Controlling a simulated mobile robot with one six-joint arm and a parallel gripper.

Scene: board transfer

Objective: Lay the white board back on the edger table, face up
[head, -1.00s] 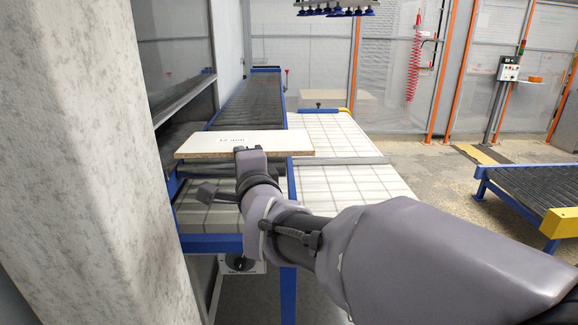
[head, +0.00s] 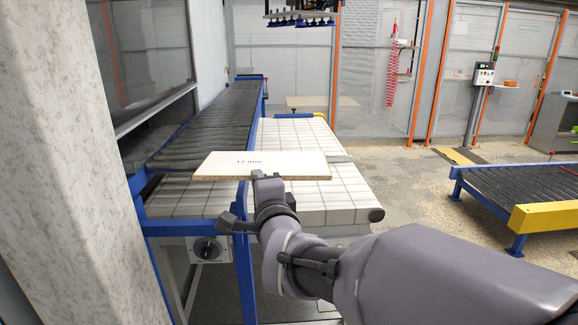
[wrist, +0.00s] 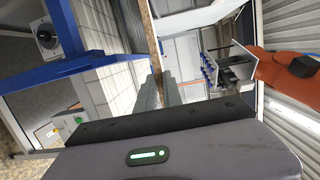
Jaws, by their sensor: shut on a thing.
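The white board (head: 225,163) is held roughly level in the head view. Its printed face, marked in mm, is up, and its brown edge faces me. My gripper (head: 268,179) is shut on its near edge. In the wrist view, the fingers of my gripper (wrist: 163,88) close around the board's brown edge (wrist: 152,40). The edger table (head: 290,134) has a white gridded top and a blue frame. The board appears above the table's near part and hides some of it. The gap beneath it cannot be judged well.
A dark roller conveyor (head: 212,115) runs back at the left. A pale pillar (head: 75,180) stands close on the left. Another roller conveyor (head: 510,190) with a yellow end stands right. Suction cups (head: 300,20) hang at the back. Bare floor lies between table and right conveyor.

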